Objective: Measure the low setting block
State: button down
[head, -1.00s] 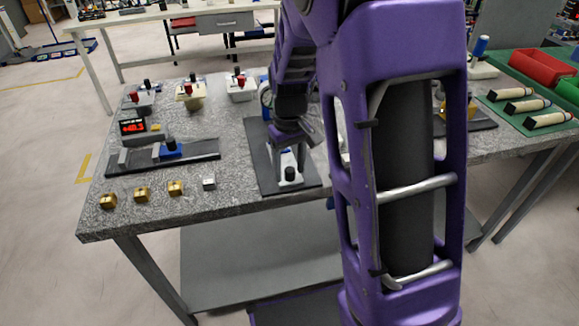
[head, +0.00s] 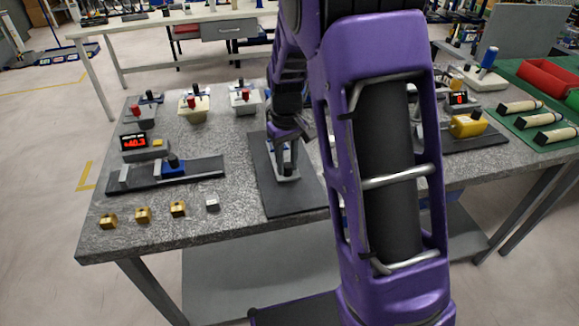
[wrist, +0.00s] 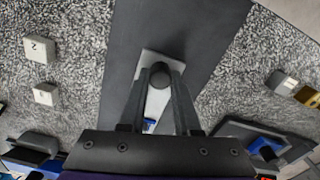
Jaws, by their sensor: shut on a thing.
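In the wrist view, my gripper (wrist: 160,82) is shut on a round black knob (wrist: 160,72). The knob stands on a pale grey sliding piece (wrist: 147,60) over a dark plate (wrist: 128,40). In the head view, my gripper (head: 287,168) is low at this piece, with its pale foot (head: 287,179) on the dark plate (head: 290,203). Two grey blocks lie beside the plate in the wrist view, one marked 2 (wrist: 39,50) and a smaller one apparently marked 1 (wrist: 46,95). Which is the low setting block I cannot tell. The arm hides that side in the head view.
Left on the granite table stand a gauge with a blue slider (head: 172,166) and a red display (head: 133,141). Several brass blocks (head: 143,215) and a silver block (head: 212,204) line the front. A yellow piece (head: 467,125) sits right, near a green mat (head: 530,131).

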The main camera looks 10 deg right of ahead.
jog(key=shift+w, duration=0.3)
jog(key=shift+r, duration=0.1)
jog(key=c, duration=0.6)
grip_release()
jog(key=shift+s, duration=0.1)
notch_tip(320, 180, up, 17)
jog(key=shift+r+p, duration=0.15)
jog(key=shift+p, duration=1.05)
